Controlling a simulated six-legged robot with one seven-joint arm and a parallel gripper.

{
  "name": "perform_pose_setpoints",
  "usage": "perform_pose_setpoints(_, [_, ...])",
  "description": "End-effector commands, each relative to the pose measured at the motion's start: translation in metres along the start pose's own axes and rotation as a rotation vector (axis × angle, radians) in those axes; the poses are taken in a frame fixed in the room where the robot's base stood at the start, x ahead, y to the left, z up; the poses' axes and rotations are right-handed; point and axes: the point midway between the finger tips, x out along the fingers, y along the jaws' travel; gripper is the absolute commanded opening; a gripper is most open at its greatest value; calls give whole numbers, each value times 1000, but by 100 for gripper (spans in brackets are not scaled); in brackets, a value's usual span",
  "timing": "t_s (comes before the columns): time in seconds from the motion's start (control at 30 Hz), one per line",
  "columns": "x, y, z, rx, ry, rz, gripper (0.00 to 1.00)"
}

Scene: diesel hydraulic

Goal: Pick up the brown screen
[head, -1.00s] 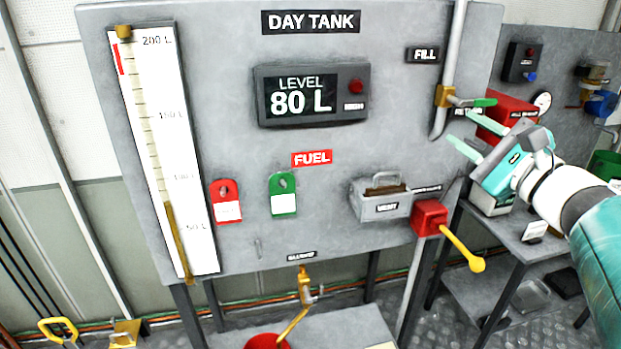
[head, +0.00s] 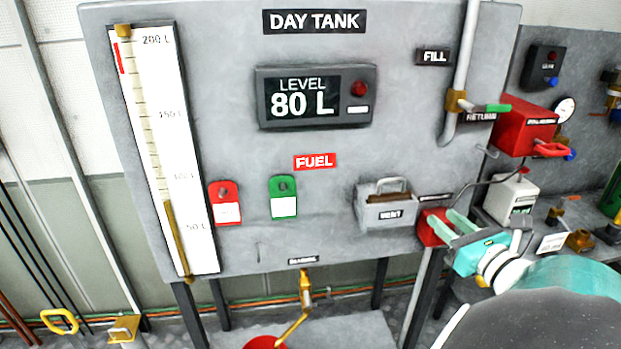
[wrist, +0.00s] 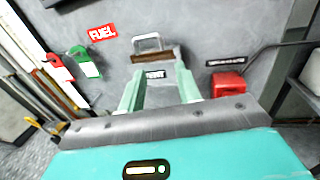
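The brown screen (wrist: 152,57) shows in the wrist view as a brown strip below a grey handle, at the grey VENT box on the panel. In the head view only a thin brown edge (head: 389,198) shows at the top of the VENT box (head: 388,213); the rest of the screen is hidden. My gripper (head: 441,222) is open and empty, to the right of the VENT box and slightly lower in the head view. In the wrist view its two pale green fingers (wrist: 157,80) point toward the box, apart from the screen.
A red valve block (wrist: 228,86) is right of the VENT box, partly behind my gripper in the head view. Red and green tags (head: 284,197) hang left of it. A bench with a white canister (head: 512,199) and a red box (head: 524,126) stands at right.

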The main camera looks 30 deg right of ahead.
Motion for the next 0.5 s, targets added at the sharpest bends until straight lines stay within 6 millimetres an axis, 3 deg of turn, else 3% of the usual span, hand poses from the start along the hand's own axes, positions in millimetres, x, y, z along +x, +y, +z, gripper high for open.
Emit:
perform_pose_setpoints(0.33, [61, 5, 0, 1, 1, 2, 33])
perform_pose_setpoints(0.5, [79, 4, 0, -2, 1, 1, 33])
